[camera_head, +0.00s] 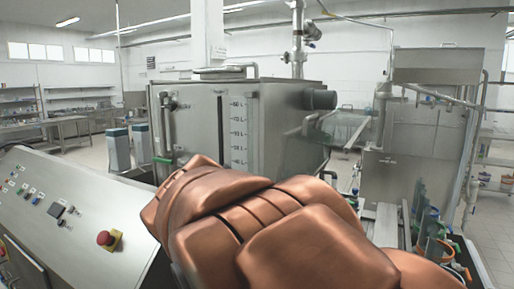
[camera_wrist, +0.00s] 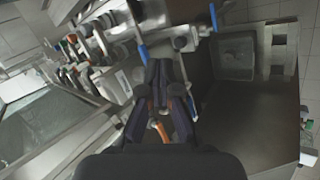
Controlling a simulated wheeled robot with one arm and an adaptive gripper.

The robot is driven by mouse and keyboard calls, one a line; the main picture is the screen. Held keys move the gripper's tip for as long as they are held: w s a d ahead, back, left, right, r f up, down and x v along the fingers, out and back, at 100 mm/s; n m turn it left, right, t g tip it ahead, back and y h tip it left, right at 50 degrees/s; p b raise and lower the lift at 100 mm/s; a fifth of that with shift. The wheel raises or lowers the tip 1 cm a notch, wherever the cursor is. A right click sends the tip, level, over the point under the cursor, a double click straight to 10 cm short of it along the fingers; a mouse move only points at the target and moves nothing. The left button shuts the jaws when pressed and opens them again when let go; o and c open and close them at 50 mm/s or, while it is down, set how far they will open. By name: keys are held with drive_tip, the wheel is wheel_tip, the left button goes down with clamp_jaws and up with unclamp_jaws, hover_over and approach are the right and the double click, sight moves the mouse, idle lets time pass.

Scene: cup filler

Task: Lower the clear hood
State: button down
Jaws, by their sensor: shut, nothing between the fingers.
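A clear, tilted panel, which looks like the hood (camera_head: 343,129), shows in the head view right of the steel tank, raised above the line behind my arm. My copper arm hides what lies below it. A large pale see-through pane in a frame (camera_wrist: 45,112) fills the left of the wrist view; I cannot tell whether it is the same hood. My gripper (camera_wrist: 160,68) shows in the wrist view with its dark fingers together and nothing between them. Blue-ended bars lie close around the fingertips; contact cannot be told. My gripper is hidden in the head view.
A steel tank (camera_head: 230,125) with a level scale stands at centre. A control panel (camera_head: 65,215) with a red stop button (camera_head: 104,238) is at left. A steel machine (camera_head: 412,150) stands at right, with orange cup-like parts (camera_head: 432,248) near its front. Open floor lies far right.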

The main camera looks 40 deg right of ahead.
drive_tip(key=w+d+r+h+b, duration=0.1)
drive_tip(key=w+d+r+h, duration=0.1)
drive_tip(key=r, duration=0.6)
drive_tip(key=w+d+r+t+h+b, duration=0.1)
drive_tip(key=w+d+r+h, duration=0.1)
drive_tip(key=w+r+h, duration=0.3)
drive_tip(key=w+d+r+h+b, duration=0.2)
drive_tip(key=w+r, duration=0.4)
drive_tip(key=r, duration=0.6)
drive_tip(key=shift+d+t+h, duration=0.3)
drive_tip(key=shift+d+h, duration=0.15)
drive_tip(key=shift+h, duration=0.25)
drive_tip(key=d+p, duration=0.1)
drive_tip(key=d, duration=0.2)
drive_tip(key=d+p, duration=0.1)
drive_tip(key=d, duration=0.2)
drive_tip(key=w+d, duration=0.1)
drive_tip(key=d, duration=0.2)
drive_tip(key=shift+d+f+p, duration=0.2)
drive_tip(key=shift+f+p, duration=0.15)
drive_tip(key=shift+p, duration=0.05)
